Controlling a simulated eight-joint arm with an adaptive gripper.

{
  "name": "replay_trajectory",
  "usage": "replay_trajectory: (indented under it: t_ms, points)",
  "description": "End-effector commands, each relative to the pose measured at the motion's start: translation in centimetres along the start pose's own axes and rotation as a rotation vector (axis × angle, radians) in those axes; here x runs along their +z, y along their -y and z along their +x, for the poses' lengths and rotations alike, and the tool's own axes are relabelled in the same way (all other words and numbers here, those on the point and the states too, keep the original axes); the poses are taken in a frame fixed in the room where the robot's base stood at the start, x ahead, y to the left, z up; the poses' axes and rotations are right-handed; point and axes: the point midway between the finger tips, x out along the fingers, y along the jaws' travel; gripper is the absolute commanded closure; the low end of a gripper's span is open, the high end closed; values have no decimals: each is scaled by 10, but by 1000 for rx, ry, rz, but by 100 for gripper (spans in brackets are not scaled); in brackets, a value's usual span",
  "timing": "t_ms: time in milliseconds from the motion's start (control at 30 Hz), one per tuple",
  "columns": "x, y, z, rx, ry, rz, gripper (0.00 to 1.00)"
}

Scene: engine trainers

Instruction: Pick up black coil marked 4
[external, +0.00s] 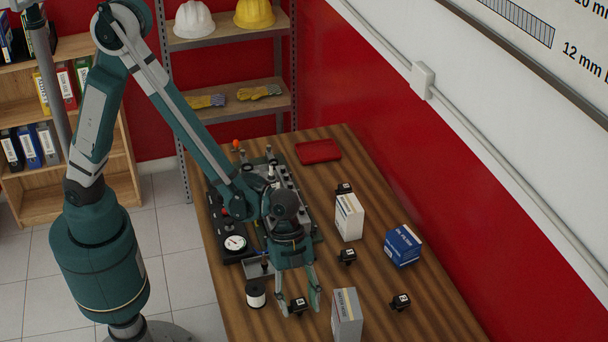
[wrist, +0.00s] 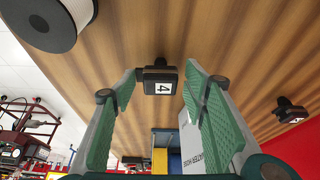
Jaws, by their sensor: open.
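The black coil marked 4 (external: 298,306) lies on the wooden table near its front. In the wrist view the coil (wrist: 160,79) shows a white label with a 4, between the two green fingers and close to their tips. My gripper (external: 301,297) points down over the coil, with one finger on each side of it. It is open in the wrist view (wrist: 160,92), with gaps between the fingers and the coil. Three other black coils (external: 346,257) (external: 400,302) (external: 344,188) lie on the table to the right.
A grey box (external: 347,316) stands close to the right of my gripper; a white spool (external: 256,294) stands to the left. A white box (external: 349,217) and a blue box (external: 403,245) stand farther back. The engine trainer (external: 297,200) is behind, with a red tray (external: 318,151) beyond.

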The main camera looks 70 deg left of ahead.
Motion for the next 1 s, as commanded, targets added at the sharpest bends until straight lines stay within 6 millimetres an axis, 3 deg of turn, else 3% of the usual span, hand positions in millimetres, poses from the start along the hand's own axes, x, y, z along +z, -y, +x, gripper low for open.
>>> replay_trajectory:
  t_ms: [500,700,1000]
  points:
    - [0,0,0,0,0,0,56]
    - [0,0,0,0,0,0,80]
    - [0,0,0,0,0,0,81]
